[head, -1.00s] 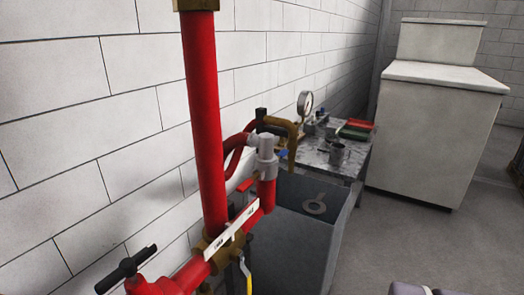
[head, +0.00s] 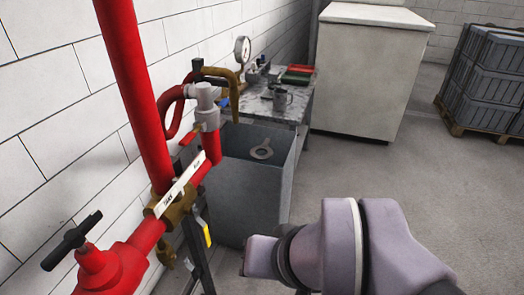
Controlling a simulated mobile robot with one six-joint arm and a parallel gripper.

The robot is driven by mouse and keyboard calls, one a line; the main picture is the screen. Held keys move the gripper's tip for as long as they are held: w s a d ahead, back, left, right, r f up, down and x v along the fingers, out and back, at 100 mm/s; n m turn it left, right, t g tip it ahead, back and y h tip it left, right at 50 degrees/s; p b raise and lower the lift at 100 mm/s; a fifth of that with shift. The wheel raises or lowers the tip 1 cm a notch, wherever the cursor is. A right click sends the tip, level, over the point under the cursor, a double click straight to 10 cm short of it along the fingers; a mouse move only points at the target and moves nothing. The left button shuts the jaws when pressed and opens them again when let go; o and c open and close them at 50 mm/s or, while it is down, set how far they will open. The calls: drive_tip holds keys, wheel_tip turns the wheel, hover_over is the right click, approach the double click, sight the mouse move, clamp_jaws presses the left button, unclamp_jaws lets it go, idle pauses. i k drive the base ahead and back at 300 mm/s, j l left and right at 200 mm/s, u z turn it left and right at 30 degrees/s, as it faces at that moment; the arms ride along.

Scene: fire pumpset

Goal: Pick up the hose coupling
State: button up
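My gripper's fingers do not show in the head view.
Red pipework with brass valves (head: 172,205) stands along the left wall. Behind the bin, a table (head: 300,105) holds a cup (head: 282,99), a gauge (head: 242,50) and red and green trays. A white cabinet (head: 368,75) and a pallet of grey crates (head: 485,75) stand farther back. Floor at right is clear.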

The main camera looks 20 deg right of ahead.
sight(202, 92)
drive_tip(key=i+l+u, duration=0.6)
drive_tip(key=l+u, duration=0.15)
drive_tip(key=i+l+u, duration=0.2)
drive_tip(key=l+u, duration=0.2)
drive_tip(key=l, duration=0.05)
